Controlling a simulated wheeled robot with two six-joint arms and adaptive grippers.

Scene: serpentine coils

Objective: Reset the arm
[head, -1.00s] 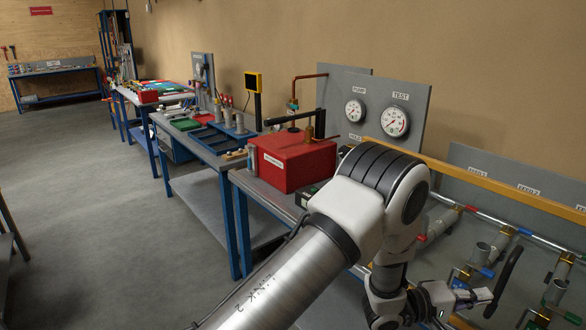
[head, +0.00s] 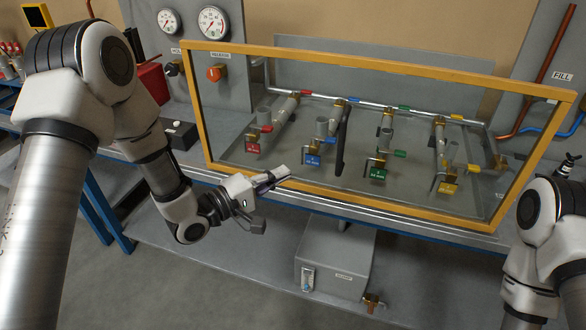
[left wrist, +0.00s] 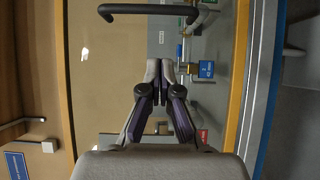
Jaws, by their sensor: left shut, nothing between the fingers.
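My left arm comes in from the left in the head view. Its gripper (head: 280,177) is shut and empty, in front of the lower left side of an orange-framed clear panel (head: 340,193). In the left wrist view the gripper's fingertips (left wrist: 166,68) are together with nothing between them. A black bar handle (head: 342,138) stands at the middle of the panel, to the right of the gripper; it also shows at the top of the left wrist view (left wrist: 150,9). My right arm shows only partly at the right edge, its gripper out of view.
Behind the panel are pipes and valves with red, blue (head: 313,160), green and yellow tags. Two gauges (head: 212,22) are on a grey board behind. A grey tank (head: 335,262) with a brass tap sits on the lower shelf. Floor at front left is clear.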

